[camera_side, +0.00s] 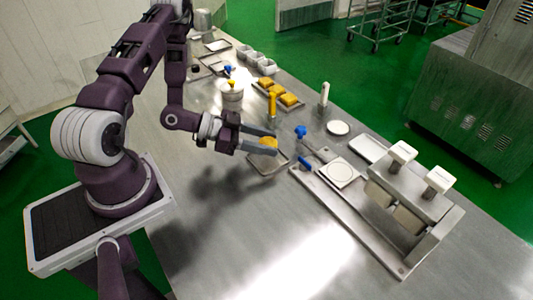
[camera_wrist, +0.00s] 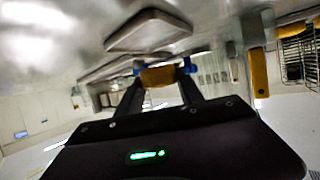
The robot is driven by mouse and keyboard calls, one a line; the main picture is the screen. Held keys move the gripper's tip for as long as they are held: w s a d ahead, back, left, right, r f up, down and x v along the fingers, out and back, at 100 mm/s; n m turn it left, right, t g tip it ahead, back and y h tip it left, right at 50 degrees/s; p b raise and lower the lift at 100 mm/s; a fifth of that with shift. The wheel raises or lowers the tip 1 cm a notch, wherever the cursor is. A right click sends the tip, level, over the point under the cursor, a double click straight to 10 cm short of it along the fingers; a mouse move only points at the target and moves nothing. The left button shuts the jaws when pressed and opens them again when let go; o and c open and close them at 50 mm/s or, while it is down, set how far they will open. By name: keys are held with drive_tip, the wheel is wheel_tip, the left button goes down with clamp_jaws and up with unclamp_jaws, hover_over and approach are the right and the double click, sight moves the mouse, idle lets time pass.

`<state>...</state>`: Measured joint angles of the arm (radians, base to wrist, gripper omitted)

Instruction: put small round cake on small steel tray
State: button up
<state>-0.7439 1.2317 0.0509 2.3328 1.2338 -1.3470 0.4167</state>
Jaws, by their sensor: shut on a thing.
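My gripper (camera_side: 267,141) is shut on the small round cake (camera_side: 269,142), a yellow-orange piece held between the fingertips. The cake also shows between the fingers in the wrist view (camera_wrist: 158,77). The small steel tray (camera_side: 276,167) lies flat on the table just below the cake and fingertips. Part of it is hidden by the gripper in the side view. In the wrist view what looks like this tray (camera_wrist: 148,34) shows beyond the cake, with a gap between them. The tray's visible surface is bare.
A yellow-handled tool (camera_side: 272,103) stands behind the tray. Square yellow cakes (camera_side: 289,99) and white containers (camera_side: 266,66) sit further back. A blue-handled tool (camera_side: 301,132), a white plate (camera_side: 338,128) and the steel machine (camera_side: 405,205) are at right. The front table is clear.

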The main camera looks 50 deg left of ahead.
drive_tip(key=shift+f, duration=2)
drive_tip(key=o, duration=1.4)
drive_tip(key=shift+f, duration=0.1)
